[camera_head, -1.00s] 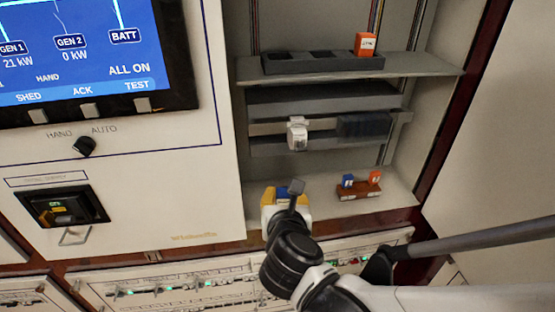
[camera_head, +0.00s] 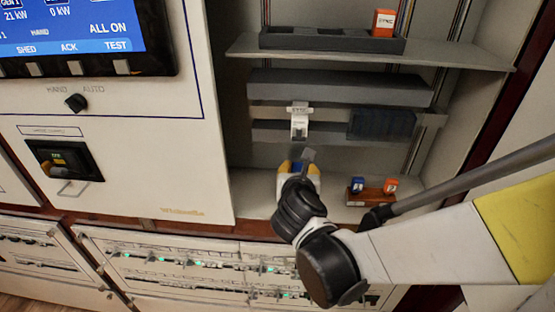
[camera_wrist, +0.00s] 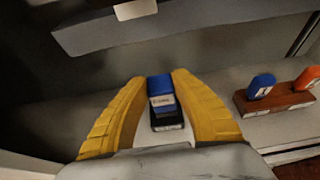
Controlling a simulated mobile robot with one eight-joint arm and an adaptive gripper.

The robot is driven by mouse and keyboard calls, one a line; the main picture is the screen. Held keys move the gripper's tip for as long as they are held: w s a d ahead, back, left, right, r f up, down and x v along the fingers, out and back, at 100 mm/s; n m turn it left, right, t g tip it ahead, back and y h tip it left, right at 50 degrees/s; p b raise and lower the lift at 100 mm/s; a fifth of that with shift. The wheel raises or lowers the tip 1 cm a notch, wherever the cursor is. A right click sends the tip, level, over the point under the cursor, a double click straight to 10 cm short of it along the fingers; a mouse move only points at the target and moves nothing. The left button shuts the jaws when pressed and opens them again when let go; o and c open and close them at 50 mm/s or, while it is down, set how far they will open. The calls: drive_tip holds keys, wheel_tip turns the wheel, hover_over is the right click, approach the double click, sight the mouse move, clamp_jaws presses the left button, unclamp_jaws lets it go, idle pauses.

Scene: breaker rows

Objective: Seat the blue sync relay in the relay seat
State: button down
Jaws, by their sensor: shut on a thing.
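The blue relay (camera_wrist: 161,88), with a pale label, stands between the two yellow fingers of my gripper (camera_wrist: 158,80) in the wrist view. The fingers are shut on it. Below it is a black part (camera_wrist: 166,116) with a white label strip; I cannot tell whether this is the relay's own base or the relay seat. In the head view my gripper (camera_head: 298,170) is low in the cabinet, over the bottom shelf, and a bit of blue shows between its fingers. My wrist hides most of the relay and whatever is under it.
A wooden block (camera_head: 373,197) with a blue and an orange piece stands right of my gripper. Above are a rail with a white breaker (camera_head: 299,124) and a dark block (camera_head: 381,125). A dark tray (camera_head: 331,40) on the top shelf holds an orange relay (camera_head: 384,22).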

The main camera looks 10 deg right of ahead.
drive_tip(key=shift+w+f, duration=0.6)
drive_tip(key=shift+w, duration=0.25)
drive_tip(key=shift+d+f+b, duration=0.1)
drive_tip(key=shift+f+b, duration=1.3)
drive_tip(key=shift+f, duration=0.5)
drive_tip(key=shift+f, duration=0.15)
drive_tip(key=c, duration=1.2)
unclamp_jaws()
drive_tip(key=shift+o, duration=0.2)
